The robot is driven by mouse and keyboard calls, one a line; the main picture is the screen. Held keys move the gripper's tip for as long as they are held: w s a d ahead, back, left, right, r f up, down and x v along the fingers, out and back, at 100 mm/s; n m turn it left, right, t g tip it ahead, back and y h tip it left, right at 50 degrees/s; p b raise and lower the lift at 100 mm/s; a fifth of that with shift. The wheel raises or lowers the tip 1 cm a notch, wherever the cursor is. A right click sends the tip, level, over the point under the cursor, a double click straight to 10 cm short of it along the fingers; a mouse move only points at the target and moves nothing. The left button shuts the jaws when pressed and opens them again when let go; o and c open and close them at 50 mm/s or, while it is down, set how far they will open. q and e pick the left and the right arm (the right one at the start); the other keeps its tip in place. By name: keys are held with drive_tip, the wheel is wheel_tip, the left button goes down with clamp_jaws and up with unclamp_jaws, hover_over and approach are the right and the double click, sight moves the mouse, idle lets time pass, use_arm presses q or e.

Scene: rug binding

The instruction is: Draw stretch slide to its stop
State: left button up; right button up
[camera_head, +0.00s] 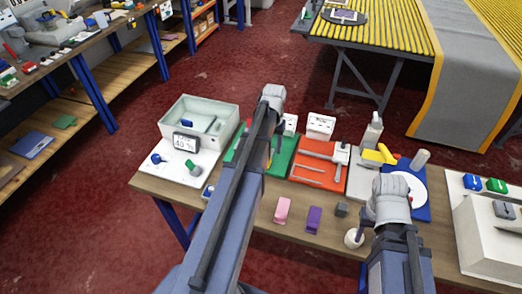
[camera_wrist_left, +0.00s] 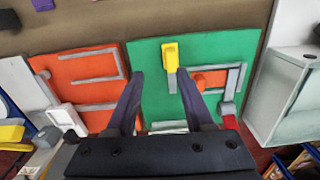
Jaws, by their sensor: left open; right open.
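A green board (camera_wrist_left: 148,57) lies under my left gripper (camera_wrist_left: 162,85), which is open and empty above it. On the board are a yellow tab (camera_wrist_left: 170,57), a small orange block (camera_wrist_left: 211,80) and a grey rail (camera_wrist_left: 230,82). A red-orange board (camera_head: 313,174) beside it carries pale rails and a white block with a handle (camera_head: 341,153). I cannot tell which piece is the stretch slide. In the head view my left arm covers part of the green board (camera_head: 284,158). My right gripper (camera_head: 391,203) is over the front right of the bench, its fingers mostly hidden.
A pale bin (camera_head: 226,104) and a small display (camera_head: 185,142) stand at the left. A pink block (camera_head: 283,210), a purple block (camera_head: 314,219) and a small pot (camera_head: 353,238) stand along the front edge. A white bottle (camera_head: 373,130) and a blue board with a white disc stand right.

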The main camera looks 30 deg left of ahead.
use_arm(q)
drive_tip(key=shift+w+a+r, duration=0.1)
drive_tip(key=shift+w+a, duration=0.1)
drive_tip(key=shift+a, duration=0.95)
drive_tip(key=shift+d, duration=0.1)
wheel_tip(320, 180, down, 8)
drive_tip(key=b, duration=0.8)
drive_tip(key=shift+r, duration=0.1)
drive_tip(key=shift+c, duration=0.4)
clamp_jaws()
